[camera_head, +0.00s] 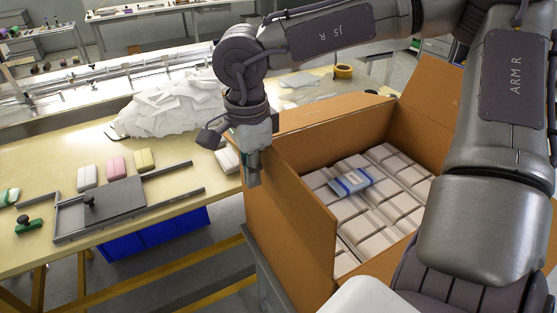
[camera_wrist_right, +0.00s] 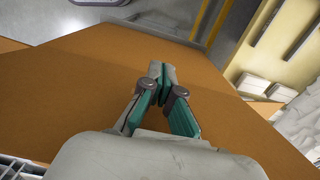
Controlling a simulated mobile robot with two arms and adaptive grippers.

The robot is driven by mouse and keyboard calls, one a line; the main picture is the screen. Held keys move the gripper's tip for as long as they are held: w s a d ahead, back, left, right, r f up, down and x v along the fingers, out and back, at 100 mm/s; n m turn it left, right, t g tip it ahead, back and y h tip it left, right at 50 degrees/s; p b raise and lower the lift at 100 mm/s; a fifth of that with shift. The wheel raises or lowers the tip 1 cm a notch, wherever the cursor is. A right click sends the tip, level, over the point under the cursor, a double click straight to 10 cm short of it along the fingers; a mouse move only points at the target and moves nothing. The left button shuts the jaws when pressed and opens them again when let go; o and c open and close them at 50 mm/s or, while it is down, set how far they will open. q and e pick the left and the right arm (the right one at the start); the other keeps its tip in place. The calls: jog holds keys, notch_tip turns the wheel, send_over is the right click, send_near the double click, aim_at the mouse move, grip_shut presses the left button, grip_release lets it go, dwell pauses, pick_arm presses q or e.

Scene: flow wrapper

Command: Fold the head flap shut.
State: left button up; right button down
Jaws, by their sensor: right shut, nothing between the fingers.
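A brown cardboard carton (camera_head: 262,245) stands open beside the table, filled with rows of pale wrapped packs (camera_head: 378,200). Its left-hand flap (camera_head: 300,205) stands up, a far flap (camera_head: 330,115) slopes outward, and a flap at the back right (camera_head: 432,92) stands raised. I cannot tell by a label which one is the head flap. My right gripper (camera_head: 253,178) is shut and empty, pointing down at the outer side of the left-hand flap. In the right wrist view its teal fingers (camera_wrist_right: 163,75) lie over broad brown cardboard (camera_wrist_right: 90,75); contact is unclear. My left gripper is not in view.
A blue-and-white pack (camera_head: 350,181) lies on the packs. The yellow table (camera_head: 150,215) holds a heap of white wrappers (camera_head: 175,108), a grey sliding fixture (camera_head: 100,208) and several soap-like bars. A blue bin (camera_head: 155,235) sits below. My right arm covers the carton's right side.

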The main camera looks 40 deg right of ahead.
jog(key=s+d+p, duration=0.1)
jog(key=s+d, duration=0.2)
jog(key=d, duration=0.9)
notch_tip(320, 180, up, 7)
jog(key=a+p, duration=0.1)
jog(key=p, duration=0.3)
jog(key=shift+w+a, duration=0.15)
